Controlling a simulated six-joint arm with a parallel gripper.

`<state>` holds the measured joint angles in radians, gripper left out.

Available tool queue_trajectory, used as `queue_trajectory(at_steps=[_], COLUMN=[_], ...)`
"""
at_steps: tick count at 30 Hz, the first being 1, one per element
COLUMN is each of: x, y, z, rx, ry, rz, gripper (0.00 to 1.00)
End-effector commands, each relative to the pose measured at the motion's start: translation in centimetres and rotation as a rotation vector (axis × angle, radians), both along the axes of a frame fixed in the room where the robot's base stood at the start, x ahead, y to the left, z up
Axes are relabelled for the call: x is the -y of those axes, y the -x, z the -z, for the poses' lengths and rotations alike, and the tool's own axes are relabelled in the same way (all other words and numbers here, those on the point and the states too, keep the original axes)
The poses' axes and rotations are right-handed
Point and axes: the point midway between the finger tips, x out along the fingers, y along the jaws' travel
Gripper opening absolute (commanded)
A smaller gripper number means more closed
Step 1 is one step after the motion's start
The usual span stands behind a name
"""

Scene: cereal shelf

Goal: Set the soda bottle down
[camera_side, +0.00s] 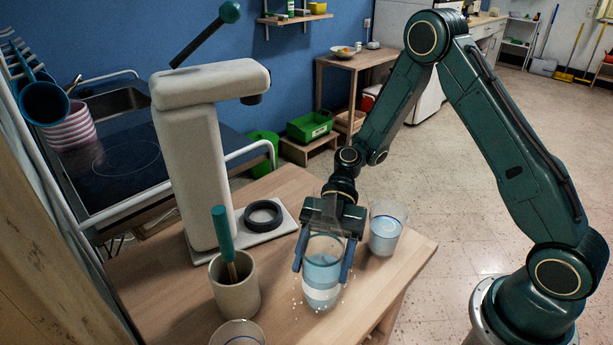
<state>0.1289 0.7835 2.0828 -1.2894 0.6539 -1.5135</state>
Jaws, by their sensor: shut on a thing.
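The soda bottle (321,270) is a see-through, pale blue vessel with a white band low on its side. It stands upright between the two blue fingers of my gripper (321,275), which is shut on it. The dark gripper body hides part of its top. Its base is at or very close to the wooden table top (180,318); I cannot tell whether it touches. Small white specks show around its lower part.
A clear cup (386,232) with bluish contents stands close on the right. A beige holder (236,292) with a green-handled tool and another clear cup (238,335) are on the left. A pale lever press (195,160) with a dark ring (263,215) stands behind. The front right table is clear.

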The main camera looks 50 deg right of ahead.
Motion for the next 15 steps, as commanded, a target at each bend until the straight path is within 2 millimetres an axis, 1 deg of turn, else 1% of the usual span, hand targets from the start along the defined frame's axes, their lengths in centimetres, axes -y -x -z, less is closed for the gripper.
queue_trajectory(at_steps=[15], x=[-0.01], y=[-0.02], z=[0.48], rx=[0.000], ry=[-0.001], rz=[0.000], gripper=[0.33])
